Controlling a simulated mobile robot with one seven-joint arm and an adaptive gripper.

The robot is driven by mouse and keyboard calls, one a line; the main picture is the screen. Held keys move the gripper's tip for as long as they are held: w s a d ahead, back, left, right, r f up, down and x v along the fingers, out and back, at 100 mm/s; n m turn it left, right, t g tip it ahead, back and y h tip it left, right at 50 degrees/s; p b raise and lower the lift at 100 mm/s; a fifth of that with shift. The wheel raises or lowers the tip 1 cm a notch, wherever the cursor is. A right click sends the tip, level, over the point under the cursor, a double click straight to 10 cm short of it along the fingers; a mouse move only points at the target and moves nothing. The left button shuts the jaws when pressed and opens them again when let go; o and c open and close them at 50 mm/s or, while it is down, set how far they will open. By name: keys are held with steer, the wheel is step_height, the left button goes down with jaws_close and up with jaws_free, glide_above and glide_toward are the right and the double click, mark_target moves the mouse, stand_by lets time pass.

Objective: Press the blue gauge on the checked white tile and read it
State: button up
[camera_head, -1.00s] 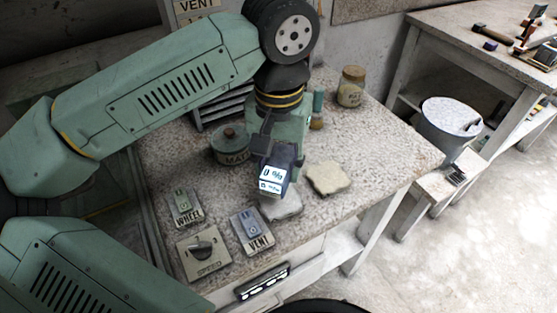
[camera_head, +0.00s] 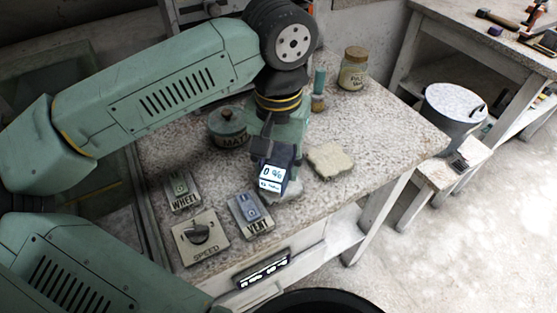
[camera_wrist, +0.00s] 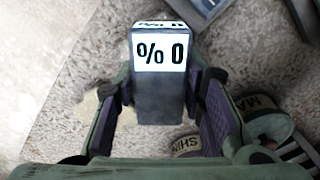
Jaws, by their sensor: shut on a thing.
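The dark blue gauge (camera_head: 272,174) is between the fingers of my gripper (camera_head: 277,151), which is shut on it. Its lit white display shows 0 %, also seen upside down from the wrist side as "% 0" on the gauge (camera_wrist: 160,70). The gauge is over a pale white tile (camera_head: 292,194) on the bench, which it mostly covers. I cannot tell whether its tip touches the tile. No check mark is readable on either tile.
The WHEEL switch (camera_head: 181,191), VENT switch (camera_head: 250,213) and SPEED dial (camera_head: 200,238) lie at the front left. A bucket (camera_head: 453,112) stands at the right.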

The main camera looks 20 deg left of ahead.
steer(key=shift+s+f+b, duration=0.1)
steer(key=shift+f+b, duration=0.55)
steer(key=shift+b, duration=0.25)
stand_by(2.2)
steer(key=shift+r+p, duration=2)
steer(key=shift+r, duration=1.6)
